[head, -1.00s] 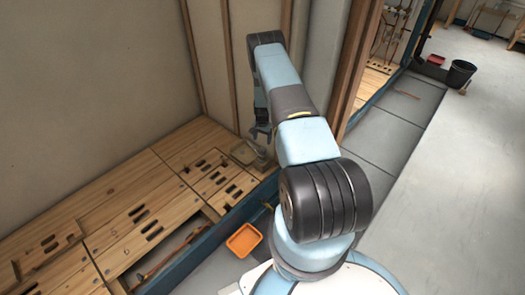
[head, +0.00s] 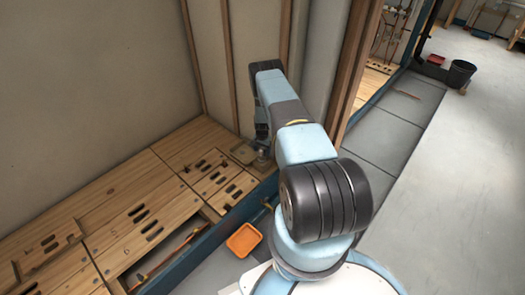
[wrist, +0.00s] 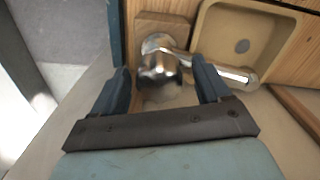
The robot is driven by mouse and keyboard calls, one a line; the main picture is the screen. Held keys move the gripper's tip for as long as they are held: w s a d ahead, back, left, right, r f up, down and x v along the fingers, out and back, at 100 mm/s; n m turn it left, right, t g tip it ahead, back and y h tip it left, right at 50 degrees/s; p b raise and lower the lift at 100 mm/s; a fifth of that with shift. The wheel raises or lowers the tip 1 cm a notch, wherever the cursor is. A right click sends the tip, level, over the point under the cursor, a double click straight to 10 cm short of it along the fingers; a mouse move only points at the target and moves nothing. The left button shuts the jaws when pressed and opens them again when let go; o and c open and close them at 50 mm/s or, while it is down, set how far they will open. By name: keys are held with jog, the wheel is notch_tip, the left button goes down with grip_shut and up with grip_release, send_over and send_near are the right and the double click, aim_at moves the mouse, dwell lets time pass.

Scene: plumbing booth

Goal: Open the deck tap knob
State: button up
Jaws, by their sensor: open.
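The deck tap is a shiny chrome fitting on a wooden block in the wrist view. Its rounded knob (wrist: 160,70) sits between my gripper's fingers, and its spout (wrist: 232,76) reaches to the right past the right finger. My gripper (wrist: 162,84) is open, with one dark blue finger on each side of the knob. I cannot tell whether either finger touches it. In the head view my gripper (head: 262,145) points down at the far right end of the wooden deck, and the tap is mostly hidden there.
A beige basin (wrist: 240,38) with a drain lies beside the tap. The wooden deck (head: 110,185) has slots and an open gap with pipes at the front. An orange tray (head: 244,240) lies on the floor near my base. Walls and wooden posts (head: 232,70) stand behind the arm.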

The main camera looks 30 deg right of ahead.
aim_at(262, 149)
jog(key=c, duration=1)
jog(key=shift+n, duration=1.8)
jog(key=shift+c, duration=0.2)
jog(key=o, duration=1)
jog(key=shift+o, duration=0.2)
jog(key=shift+r, duration=0.1)
notch_tip(262, 149, up, 14)
jog(key=shift+f, duration=0.25)
